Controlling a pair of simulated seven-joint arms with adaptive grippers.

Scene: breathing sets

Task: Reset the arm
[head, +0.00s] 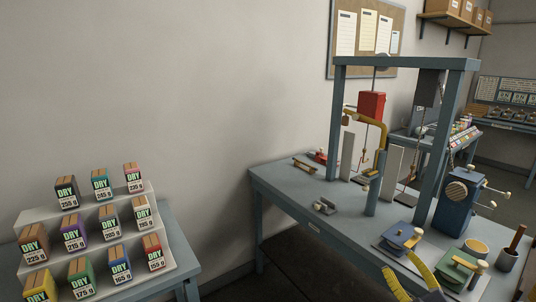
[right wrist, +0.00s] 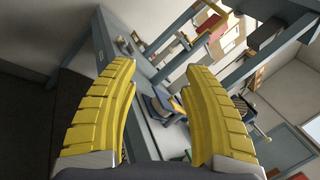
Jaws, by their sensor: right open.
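My right gripper (head: 399,264) shows at the bottom of the head view, at the front of the workbench (head: 300,200). Its two ribbed yellow fingers are spread apart. In the right wrist view the open gripper (right wrist: 160,66) has nothing between its fingers, and the bench lies beyond them. A blue device with a knob (head: 402,238) is just beyond the fingertips in the head view; whether they touch cannot be told. My left gripper is in neither view.
A blue-grey frame (head: 405,64) stands on the bench with a red block (head: 371,105) hanging in it. A green device (head: 458,270), a blue crank box (head: 459,200) and cups stand at the right. A stepped rack (head: 105,255) holds several DRY boxes at the left.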

